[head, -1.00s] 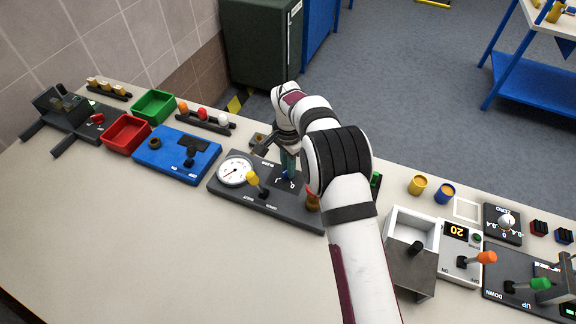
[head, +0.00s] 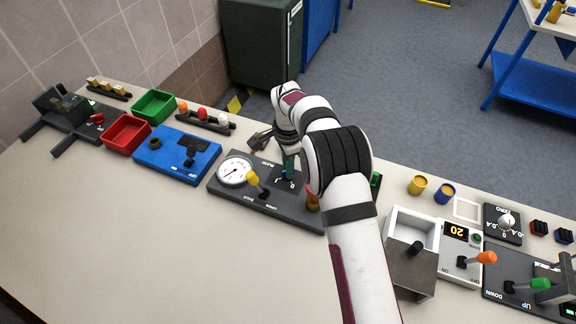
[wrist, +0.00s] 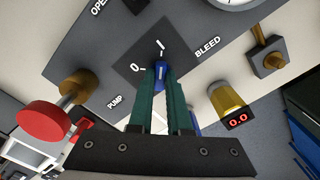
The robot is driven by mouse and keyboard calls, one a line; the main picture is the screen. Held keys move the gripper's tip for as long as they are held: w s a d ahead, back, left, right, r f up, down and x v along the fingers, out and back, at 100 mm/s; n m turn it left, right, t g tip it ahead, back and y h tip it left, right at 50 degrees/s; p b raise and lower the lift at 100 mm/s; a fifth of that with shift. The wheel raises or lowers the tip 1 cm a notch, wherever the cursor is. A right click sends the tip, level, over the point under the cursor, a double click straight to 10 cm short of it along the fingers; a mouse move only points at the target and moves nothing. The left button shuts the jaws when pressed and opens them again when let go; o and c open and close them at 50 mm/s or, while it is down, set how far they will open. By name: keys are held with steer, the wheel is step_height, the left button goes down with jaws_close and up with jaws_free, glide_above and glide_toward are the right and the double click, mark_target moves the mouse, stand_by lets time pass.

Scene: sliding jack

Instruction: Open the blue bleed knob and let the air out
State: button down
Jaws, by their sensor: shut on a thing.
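The blue bleed knob (wrist: 162,70) stands between the 0 and I marks, beside the BLEED label, in the wrist view. My gripper (wrist: 161,76) has its two green fingers closed on it. The fingers cover much of the knob, so I cannot tell exactly where it points. In the head view my gripper (head: 289,174) reaches down onto the dark panel (head: 227,194), and the knob is mostly hidden there.
A blue fixture (head: 160,162) lies farther left. The table front is clear.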

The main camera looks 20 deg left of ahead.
steer(key=shift+r, duration=0.1)
steer(key=c, duration=0.9)
jaws_free()
steer(key=shift+o, duration=0.2)
step_height(320, 180, up, 16)
steer(key=shift+d, duration=0.1)
